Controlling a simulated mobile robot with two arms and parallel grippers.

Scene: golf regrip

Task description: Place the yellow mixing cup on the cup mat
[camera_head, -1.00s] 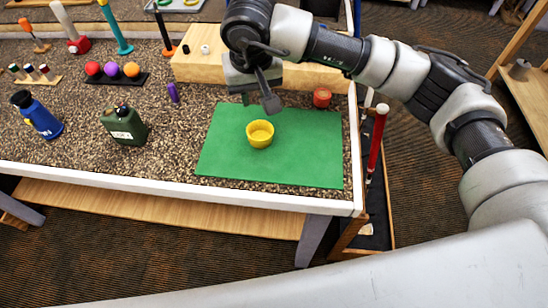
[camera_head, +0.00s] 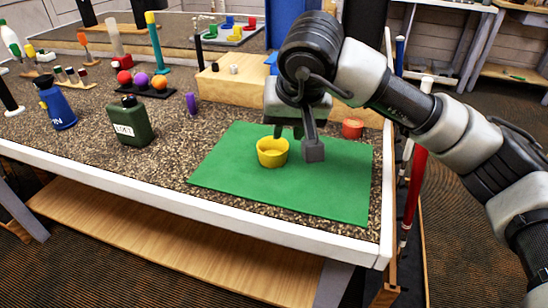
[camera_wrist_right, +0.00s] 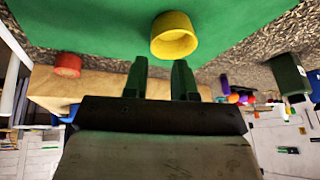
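The yellow mixing cup (camera_head: 272,152) stands upright on the green mat (camera_head: 325,190), near the mat's middle. It also shows at the top of the right wrist view (camera_wrist_right: 174,36). My right gripper (camera_head: 288,130) is just behind and above the cup. In the right wrist view its two green fingers (camera_wrist_right: 162,68) are spread apart with nothing between them, and the cup is beyond their tips. My left gripper is not in view.
A red round container (camera_head: 352,128) stands behind the mat at the right, by the wooden block (camera_head: 245,84). A dark green canister (camera_head: 130,121), a blue bottle (camera_head: 57,104) and a purple item (camera_head: 191,103) stand left of the mat. The mat's front is clear.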

